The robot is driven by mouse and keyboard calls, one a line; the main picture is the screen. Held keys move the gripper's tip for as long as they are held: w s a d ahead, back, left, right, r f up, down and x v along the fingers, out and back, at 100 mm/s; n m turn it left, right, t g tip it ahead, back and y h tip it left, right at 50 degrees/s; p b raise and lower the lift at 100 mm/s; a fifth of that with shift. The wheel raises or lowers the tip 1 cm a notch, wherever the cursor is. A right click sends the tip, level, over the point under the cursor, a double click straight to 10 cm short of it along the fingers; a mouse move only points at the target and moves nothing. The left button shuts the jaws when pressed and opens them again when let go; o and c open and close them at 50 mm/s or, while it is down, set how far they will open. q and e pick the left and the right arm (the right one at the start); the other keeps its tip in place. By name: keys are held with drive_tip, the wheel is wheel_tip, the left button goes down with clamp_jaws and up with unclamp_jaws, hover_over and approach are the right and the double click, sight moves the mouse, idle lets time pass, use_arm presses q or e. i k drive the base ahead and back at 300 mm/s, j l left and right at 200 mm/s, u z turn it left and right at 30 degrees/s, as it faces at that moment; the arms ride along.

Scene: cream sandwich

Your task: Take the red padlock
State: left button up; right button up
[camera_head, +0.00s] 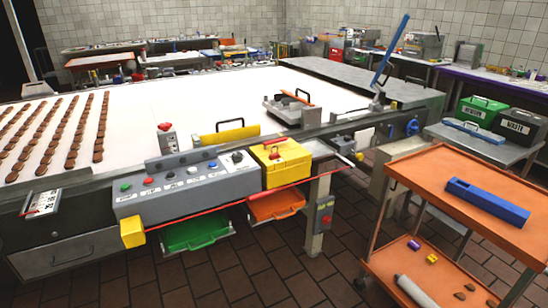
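A small red item (273,152) lies on the yellow box (288,166) at the right end of the control panel. It looks like the red padlock, but it is too small to be sure. Another small red piece (165,127) tops a grey-and-white object (168,140) that stands behind the panel. Neither of my grippers shows in the head view.
The grey control panel (185,187) fronts a white conveyor (190,100) with rows of brown biscuits. A green tray (195,232) and an orange tray (276,206) sit below. An orange cart (445,180) with a blue box (487,201) stands right. Dark tiled floor is clear in front.

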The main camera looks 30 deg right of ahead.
sight(275, 156)
drive_tip(key=i+l, duration=0.15)
drive_tip(key=i, duration=0.25)
drive_tip(key=i+l, duration=0.1)
drive_tip(key=i, duration=0.3)
drive_tip(key=i+z, duration=0.2)
drive_tip(key=z, duration=0.25)
drive_tip(key=i+z, duration=0.2)
drive_tip(key=z, duration=0.25)
drive_tip(key=i+z, duration=0.2)
drive_tip(key=z, duration=0.65)
